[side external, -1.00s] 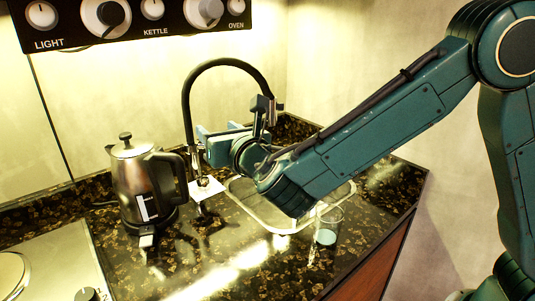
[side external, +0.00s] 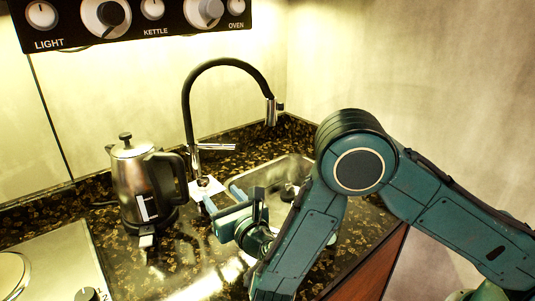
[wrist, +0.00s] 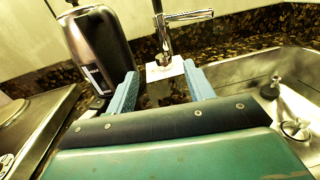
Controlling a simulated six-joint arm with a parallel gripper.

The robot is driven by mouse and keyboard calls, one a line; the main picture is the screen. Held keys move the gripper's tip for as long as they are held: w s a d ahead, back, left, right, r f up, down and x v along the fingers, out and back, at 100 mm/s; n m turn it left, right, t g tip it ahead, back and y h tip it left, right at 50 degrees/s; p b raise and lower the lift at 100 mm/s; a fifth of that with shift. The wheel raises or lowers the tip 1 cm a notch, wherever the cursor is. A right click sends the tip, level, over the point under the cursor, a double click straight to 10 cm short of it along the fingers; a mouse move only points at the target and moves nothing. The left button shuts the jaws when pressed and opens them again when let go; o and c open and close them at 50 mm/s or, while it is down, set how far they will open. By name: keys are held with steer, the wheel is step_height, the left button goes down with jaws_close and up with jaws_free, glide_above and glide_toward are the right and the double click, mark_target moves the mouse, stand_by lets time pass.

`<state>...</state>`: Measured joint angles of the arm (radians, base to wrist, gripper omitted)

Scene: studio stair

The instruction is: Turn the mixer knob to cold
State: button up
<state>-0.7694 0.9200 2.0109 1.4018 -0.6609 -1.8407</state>
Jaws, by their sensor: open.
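The black-hosed tap (side external: 187,110) stands at the back of the counter, with a silver bar lever (side external: 217,147) pointing right; the lever also shows in the wrist view (wrist: 190,15). A small metal knob (side external: 203,182) sits on a white card (side external: 212,187) at the tap's foot. I take this as the mixer knob; its marks are too small to read. The white card also shows in the wrist view (wrist: 155,75). My gripper (side external: 222,197) is open and empty, its blue fingers pointing toward the card. In the wrist view, the card lies beyond and between the fingertips (wrist: 160,73).
A steel kettle (side external: 130,185) stands left of the tap, close to my gripper's left side. The sink (side external: 298,165) is to the right, with a dark plug (wrist: 270,88) in it. A hob (side external: 50,262) is at the front left. A control panel (side external: 130,18) hangs above.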

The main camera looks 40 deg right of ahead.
mark_target(206, 185)
steer(key=shift+f, duration=1.75)
steer(key=shift+w, duration=0.15)
steer(key=shift+w+d, duration=0.3)
steer(key=shift+w, duration=1.95)
steer(key=shift+w+d, duration=0.25)
steer(key=shift+w, duration=1.95)
steer(key=shift+w+d, duration=0.3)
steer(key=shift+w, duration=1.95)
steer(key=c, duration=1)
